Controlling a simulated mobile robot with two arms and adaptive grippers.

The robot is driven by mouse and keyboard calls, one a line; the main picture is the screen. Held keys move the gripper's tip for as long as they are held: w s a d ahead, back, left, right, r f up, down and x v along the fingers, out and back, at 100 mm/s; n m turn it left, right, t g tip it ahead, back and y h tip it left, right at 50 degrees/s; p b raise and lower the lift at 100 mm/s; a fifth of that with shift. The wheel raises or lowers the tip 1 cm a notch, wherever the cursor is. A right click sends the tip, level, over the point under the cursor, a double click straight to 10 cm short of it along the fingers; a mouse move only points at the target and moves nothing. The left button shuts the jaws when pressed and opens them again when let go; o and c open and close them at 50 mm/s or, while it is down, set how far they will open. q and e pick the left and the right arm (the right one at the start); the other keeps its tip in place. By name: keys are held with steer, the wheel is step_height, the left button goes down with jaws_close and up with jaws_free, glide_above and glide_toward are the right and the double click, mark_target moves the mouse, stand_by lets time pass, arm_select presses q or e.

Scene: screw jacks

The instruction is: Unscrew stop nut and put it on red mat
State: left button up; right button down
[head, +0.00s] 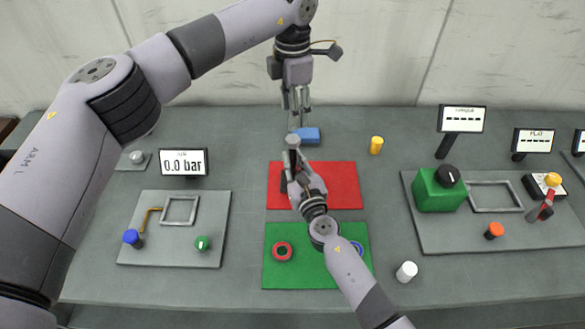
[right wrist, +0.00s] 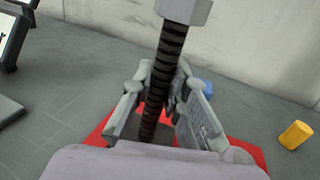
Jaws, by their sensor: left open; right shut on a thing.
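The red mat (head: 345,185) lies mid-table, partly covered by my right gripper and wrist. My right gripper (head: 291,172) is above the mat, shut on a dark threaded screw (right wrist: 160,85). The screw stands steeply between the fingers in the right wrist view. A light grey hex piece (right wrist: 186,8) sits on its upper end, cut by the picture edge; I cannot tell whether it is the stop nut or a fixed head. My left gripper (head: 297,108) is open, pointing down just above the screw's upper end in the head view. Any gap between them is unclear.
A green mat (head: 300,278) in front holds a red ring (head: 282,251) and a partly hidden blue ring (head: 357,248). A blue block (head: 309,135) and yellow cylinder (head: 376,145) stand behind. A white cylinder (head: 406,271) is front right. Fixture plates flank both sides.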

mark_target(293, 139)
arm_select(q)
steer(key=m, duration=0.7)
steer(key=shift+m, duration=0.4)
steer(key=m, duration=1.2)
steer(key=shift+m, duration=0.4)
steer(key=m, duration=0.6)
steer(key=shift+f, duration=4)
